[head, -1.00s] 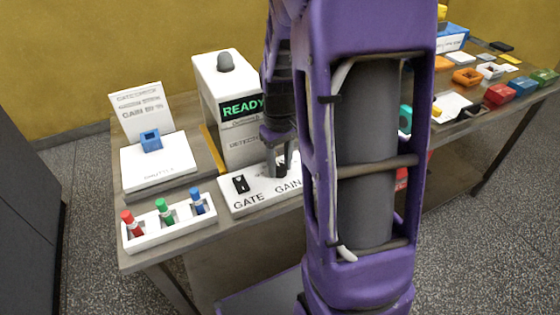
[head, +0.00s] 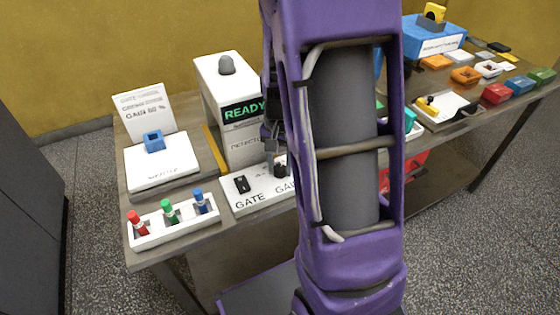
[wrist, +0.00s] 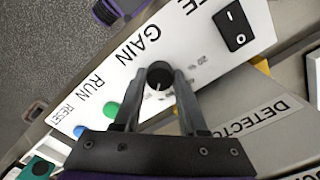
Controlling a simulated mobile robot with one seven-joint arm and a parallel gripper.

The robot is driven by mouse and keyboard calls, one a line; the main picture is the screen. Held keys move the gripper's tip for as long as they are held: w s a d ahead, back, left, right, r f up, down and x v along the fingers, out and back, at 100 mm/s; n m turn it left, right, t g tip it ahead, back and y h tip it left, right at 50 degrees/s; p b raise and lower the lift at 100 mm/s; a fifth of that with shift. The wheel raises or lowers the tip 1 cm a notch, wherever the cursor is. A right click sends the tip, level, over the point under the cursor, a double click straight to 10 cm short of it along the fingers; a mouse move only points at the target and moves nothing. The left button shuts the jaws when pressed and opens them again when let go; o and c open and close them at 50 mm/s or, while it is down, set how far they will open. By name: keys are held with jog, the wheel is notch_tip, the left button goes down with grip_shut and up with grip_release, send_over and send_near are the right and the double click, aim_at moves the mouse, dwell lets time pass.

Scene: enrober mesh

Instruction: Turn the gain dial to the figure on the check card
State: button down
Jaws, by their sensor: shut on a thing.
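The gain dial (wrist: 160,75) is a round black knob with a pale pointer line on the white control panel (head: 262,190). In the wrist view, my gripper (wrist: 158,78) has one finger on each side of the dial and is shut on it. The scale beside the dial is partly hidden by a finger; a 20 shows. In the head view, my arm covers the right part of the panel. The check card (head: 146,112) stands upright at the back left; it reads GAIN and a percentage too small to read surely.
A black gate switch (wrist: 234,27) and green (wrist: 111,109) and blue (wrist: 80,131) buttons flank the dial. The detector box (head: 228,85) behind shows READY. A blue block (head: 153,139) and a rack (head: 173,222) of red, green and blue pieces stand left.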

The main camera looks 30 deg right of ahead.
aim_at(280, 167)
jog(key=shift+m, duration=0.9)
jog(key=shift+c, duration=2.3)
grip_release()
jog(key=shift+r, duration=0.15)
notch_tip(280, 167, up, 17)
